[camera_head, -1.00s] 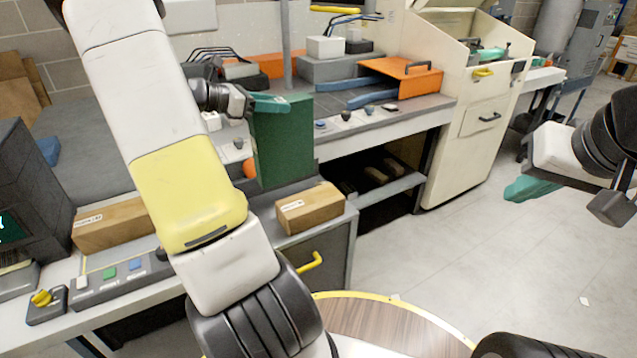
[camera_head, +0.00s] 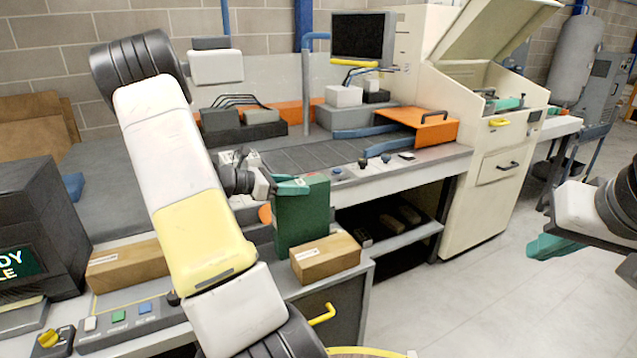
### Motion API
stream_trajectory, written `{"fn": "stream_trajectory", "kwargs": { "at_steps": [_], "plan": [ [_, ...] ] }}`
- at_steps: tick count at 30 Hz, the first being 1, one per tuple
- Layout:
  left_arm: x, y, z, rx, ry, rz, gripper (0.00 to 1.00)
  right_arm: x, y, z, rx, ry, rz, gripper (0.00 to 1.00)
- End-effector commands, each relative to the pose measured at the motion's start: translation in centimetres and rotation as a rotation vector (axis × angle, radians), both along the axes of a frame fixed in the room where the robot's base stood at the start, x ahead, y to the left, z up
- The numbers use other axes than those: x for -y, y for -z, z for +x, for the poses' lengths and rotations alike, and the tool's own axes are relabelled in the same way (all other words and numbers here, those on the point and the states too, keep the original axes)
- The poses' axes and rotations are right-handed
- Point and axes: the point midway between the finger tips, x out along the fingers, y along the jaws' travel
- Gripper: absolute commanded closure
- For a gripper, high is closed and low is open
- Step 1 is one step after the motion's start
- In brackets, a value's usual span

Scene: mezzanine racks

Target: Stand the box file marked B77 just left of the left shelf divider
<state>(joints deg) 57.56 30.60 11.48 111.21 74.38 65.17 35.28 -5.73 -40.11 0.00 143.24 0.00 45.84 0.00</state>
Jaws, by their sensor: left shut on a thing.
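A dark green box file (camera_head: 303,222) hangs upright in my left gripper (camera_head: 293,187), whose teal fingers are shut on its top edge. It is over the grey workbench, just behind and left of a small cardboard carton. No B77 marking is readable on the face I see. I cannot tell whether its bottom touches the bench. My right gripper (camera_head: 548,246) is at the right edge, over the floor, with nothing visible in it; its finger gap cannot be made out. I see no shelf divider that I can identify.
The small carton (camera_head: 325,262) sits close to the file, and a longer carton (camera_head: 125,266) lies to the left. A button panel (camera_head: 118,326) is at the bench front. An orange case (camera_head: 432,128) and a cream machine (camera_head: 490,205) stand to the right. The right floor is clear.

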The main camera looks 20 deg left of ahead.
Motion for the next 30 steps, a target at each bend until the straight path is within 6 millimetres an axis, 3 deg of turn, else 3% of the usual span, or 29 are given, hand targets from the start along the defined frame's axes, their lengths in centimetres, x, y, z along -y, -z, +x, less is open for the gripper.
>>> {"fn": "stream_trajectory", "kwargs": {
  "at_steps": [4,5,8,20,30],
  "plan": [
    [0.0,0.2,0.0,0.001,0.001,-0.001,1.00,0.0,0.0,0.0,0.000,0.000,0.000,1.00],
    [0.0,0.2,0.0,-0.001,0.000,-0.001,0.51,0.0,0.0,0.0,0.000,0.000,0.000,1.00],
    [0.0,0.2,0.0,0.000,0.000,0.000,0.33,0.0,0.0,0.0,0.000,0.000,0.000,1.00],
    [-0.3,-0.2,-0.2,0.001,-0.001,0.001,0.33,0.0,0.0,0.0,0.000,0.000,0.000,1.00],
    [-4.4,-2.1,-5.0,0.001,-0.004,0.003,0.33,0.0,0.0,0.0,0.000,0.000,0.000,1.00]
  ]
}}
